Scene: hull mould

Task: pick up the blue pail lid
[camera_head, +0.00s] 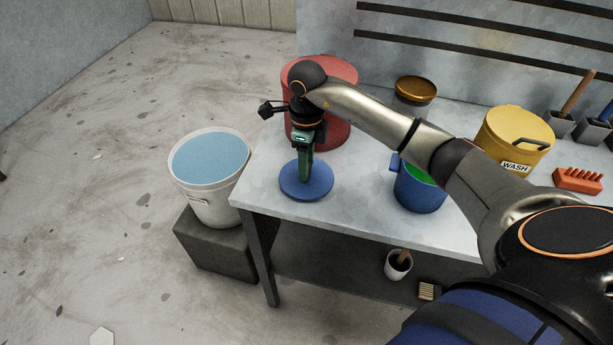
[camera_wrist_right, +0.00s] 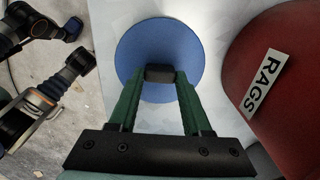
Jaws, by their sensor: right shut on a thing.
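The blue pail lid (camera_head: 291,188) is a flat round disc at the left end of the metal table. It also shows in the right wrist view (camera_wrist_right: 190,45), with a dark knob (camera_wrist_right: 159,73) at its middle. My right gripper (camera_head: 305,180) points straight down over the lid, its green fingers shut on that knob. I cannot tell whether the lid touches the table. The blue pail (camera_head: 420,194) stands open to the right, with green inside, partly hidden by my right arm. My left gripper does not show.
A red bin (camera_head: 340,75) marked RAGS stands just behind the lid. A white bucket of water (camera_head: 214,195) stands on a dark block (camera_head: 205,249) left of the table.

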